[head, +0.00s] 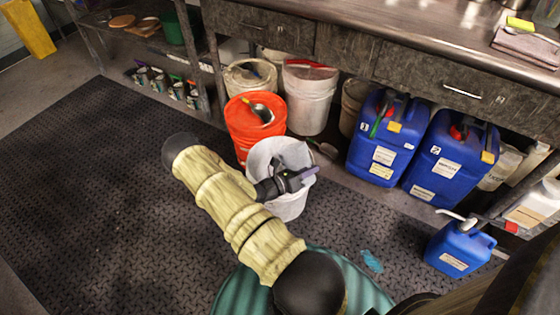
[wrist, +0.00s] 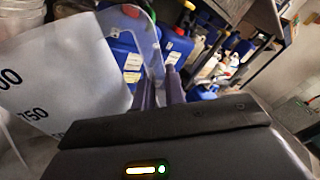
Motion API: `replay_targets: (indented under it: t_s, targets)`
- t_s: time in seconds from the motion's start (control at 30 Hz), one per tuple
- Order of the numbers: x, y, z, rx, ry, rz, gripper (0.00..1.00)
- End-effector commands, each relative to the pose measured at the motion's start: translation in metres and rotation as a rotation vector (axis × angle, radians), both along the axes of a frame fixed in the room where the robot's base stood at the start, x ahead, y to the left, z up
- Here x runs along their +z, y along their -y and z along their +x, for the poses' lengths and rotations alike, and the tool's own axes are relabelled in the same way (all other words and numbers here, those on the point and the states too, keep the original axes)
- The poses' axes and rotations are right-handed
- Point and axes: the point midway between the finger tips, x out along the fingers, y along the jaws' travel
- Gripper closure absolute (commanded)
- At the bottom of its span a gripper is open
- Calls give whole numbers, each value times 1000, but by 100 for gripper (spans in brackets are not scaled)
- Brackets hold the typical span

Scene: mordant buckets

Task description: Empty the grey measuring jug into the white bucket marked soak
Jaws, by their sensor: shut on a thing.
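My gripper (head: 300,179) is shut on the measuring jug (wrist: 75,70), whose pale, translucent wall fills the left of the wrist view. Its printed marks, including 750, appear slanted there. The purple fingers (wrist: 160,92) close at its clear edge or handle; which one is unclear. In the head view a white bucket (head: 291,208) stands on the floor mat, with my gripper at its upper right side. A pale grey opening shows behind my gripper; I cannot separate jug from bucket rim there. No soak mark is readable, and the jug's contents are hidden.
An orange bucket (head: 243,128) with a spoon on top stands close behind left. A white lidded bucket (head: 308,105) stands behind. Blue canisters (head: 374,150) stand to the right under the bench (head: 400,30). A small blue can (head: 458,247) is at lower right. The left mat is clear.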

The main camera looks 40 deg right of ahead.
Motion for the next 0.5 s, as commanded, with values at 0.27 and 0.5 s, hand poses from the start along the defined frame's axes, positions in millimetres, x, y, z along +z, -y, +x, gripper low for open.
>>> replay_targets:
  t_s: [0.27, 0.5]
  targets:
    - [3, 1, 1, 0, -10, -3, 100]
    - [4, 2, 1, -3, -23, -1, 100]
